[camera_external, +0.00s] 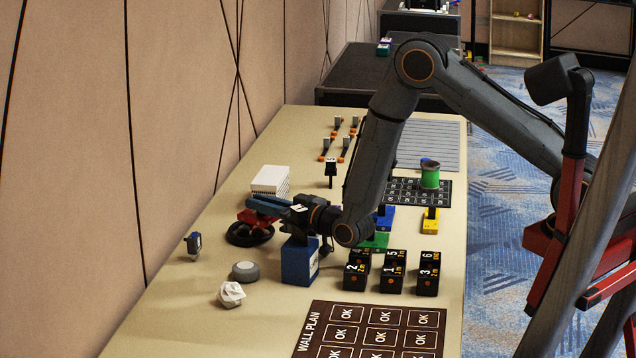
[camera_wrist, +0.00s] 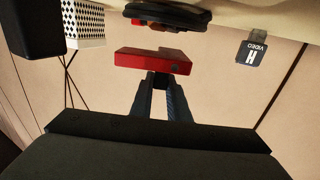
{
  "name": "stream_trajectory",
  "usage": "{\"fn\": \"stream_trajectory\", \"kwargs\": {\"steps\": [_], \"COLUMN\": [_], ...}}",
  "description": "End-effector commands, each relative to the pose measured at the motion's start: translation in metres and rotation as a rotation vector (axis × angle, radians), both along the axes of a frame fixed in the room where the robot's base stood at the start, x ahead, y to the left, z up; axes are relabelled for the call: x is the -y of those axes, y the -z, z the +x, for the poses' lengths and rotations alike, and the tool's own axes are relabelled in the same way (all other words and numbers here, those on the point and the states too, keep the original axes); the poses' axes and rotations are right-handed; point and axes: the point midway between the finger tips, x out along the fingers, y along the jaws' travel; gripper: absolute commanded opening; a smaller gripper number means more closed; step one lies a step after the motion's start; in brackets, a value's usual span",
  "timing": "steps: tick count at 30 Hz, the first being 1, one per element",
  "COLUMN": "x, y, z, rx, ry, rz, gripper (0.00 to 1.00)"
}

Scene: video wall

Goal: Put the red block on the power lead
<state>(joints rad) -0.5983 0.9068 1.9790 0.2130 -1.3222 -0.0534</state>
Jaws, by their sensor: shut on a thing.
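The red block (camera_wrist: 150,61) is between the fingertips of my gripper (camera_wrist: 161,78) in the wrist view, with a notch on one side. My gripper (camera_external: 262,205) is shut on it. In the external view the red block (camera_external: 252,217) shows just under the fingers, over the power lead (camera_external: 240,238), a black coil on the table. The power lead (camera_wrist: 165,14) also shows in the wrist view, apart from the block in the picture, with some red by it. I cannot tell whether block and lead touch.
A blue box (camera_external: 296,265) stands close below my wrist. A white stack (camera_external: 270,180) is behind the lead. A small dark tag (camera_external: 193,243), a grey puck (camera_external: 245,271) and a crumpled white piece (camera_external: 231,294) lie nearby. Black numbered blocks (camera_external: 392,277) stand to the right.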

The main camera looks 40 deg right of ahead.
Motion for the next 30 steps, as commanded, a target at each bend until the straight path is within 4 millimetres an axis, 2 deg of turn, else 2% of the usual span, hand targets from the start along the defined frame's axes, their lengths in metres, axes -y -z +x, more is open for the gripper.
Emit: {"fn": "stream_trajectory", "kwargs": {"steps": [13,14,17,26,30], "x": [0.0,0.0,0.001,0.001,0.001], "y": [0.015,0.016,0.017,0.017,0.008], "z": [-0.001,-0.001,-0.001,-0.002,-0.002], "rx": [-0.006,-0.007,-0.01,-0.013,-0.013], "ry": [-0.001,-0.001,-0.001,-0.001,0.0], "rz": [-0.003,-0.003,-0.004,-0.005,-0.005], "gripper": [0.0,0.19,0.34,0.34,0.34]}}
